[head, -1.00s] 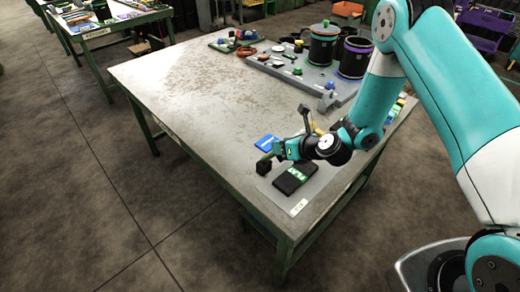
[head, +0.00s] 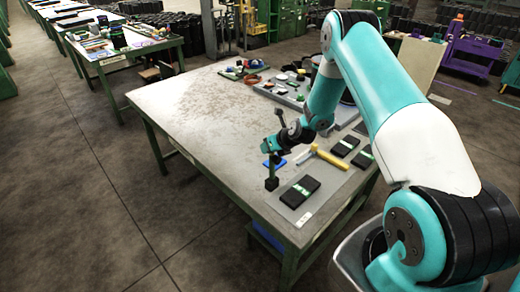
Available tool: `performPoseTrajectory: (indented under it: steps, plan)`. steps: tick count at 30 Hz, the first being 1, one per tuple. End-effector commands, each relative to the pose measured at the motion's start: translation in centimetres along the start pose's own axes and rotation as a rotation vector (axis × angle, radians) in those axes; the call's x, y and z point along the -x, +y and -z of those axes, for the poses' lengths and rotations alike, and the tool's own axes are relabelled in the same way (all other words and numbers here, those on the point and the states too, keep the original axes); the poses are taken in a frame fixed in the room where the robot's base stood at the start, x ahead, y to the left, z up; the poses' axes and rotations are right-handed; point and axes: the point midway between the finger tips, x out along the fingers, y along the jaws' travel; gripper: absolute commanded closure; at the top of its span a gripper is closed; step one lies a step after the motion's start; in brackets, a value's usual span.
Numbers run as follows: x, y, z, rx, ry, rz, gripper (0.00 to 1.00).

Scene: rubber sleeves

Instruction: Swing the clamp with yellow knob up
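I cannot make out a clamp with a yellow knob in the head view. A yellow, hammer-shaped thing (head: 328,158) lies on the grey mat at the table's right side. My gripper (head: 271,170) is over the near part of the table, left of the yellow thing. A dark upright bar with a black block (head: 271,184) at its lower end extends below my teal wrist. I cannot tell whether it is gripped or part of my gripper. The finger opening is too small to read. My arm hides part of the table's back right.
Black cases with green labels (head: 300,191) lie on the mat near the front edge and further right. A blue item (head: 274,162) is beside my gripper. A grey board (head: 290,97) with small parts stands at the back. The table's left half (head: 200,125) is clear.

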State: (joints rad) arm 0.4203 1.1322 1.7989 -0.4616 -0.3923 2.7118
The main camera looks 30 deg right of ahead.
Motion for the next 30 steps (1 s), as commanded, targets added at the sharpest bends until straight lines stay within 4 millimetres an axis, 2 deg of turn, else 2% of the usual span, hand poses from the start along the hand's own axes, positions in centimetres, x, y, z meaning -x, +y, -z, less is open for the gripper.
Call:
performPoseTrajectory:
  steps: [14,15,18,26,30]
  plan:
    - [0.01,-0.56,0.49,-0.011,0.027,0.008,1.00]
    - [0.01,-0.56,0.50,-0.011,0.028,0.008,0.59]
    - [0.00,-0.54,0.42,-0.010,0.025,0.008,0.40]
    - [0.03,-0.49,0.20,-0.007,0.020,0.009,0.40]
    - [0.87,-0.56,0.14,-0.007,0.019,0.010,0.40]
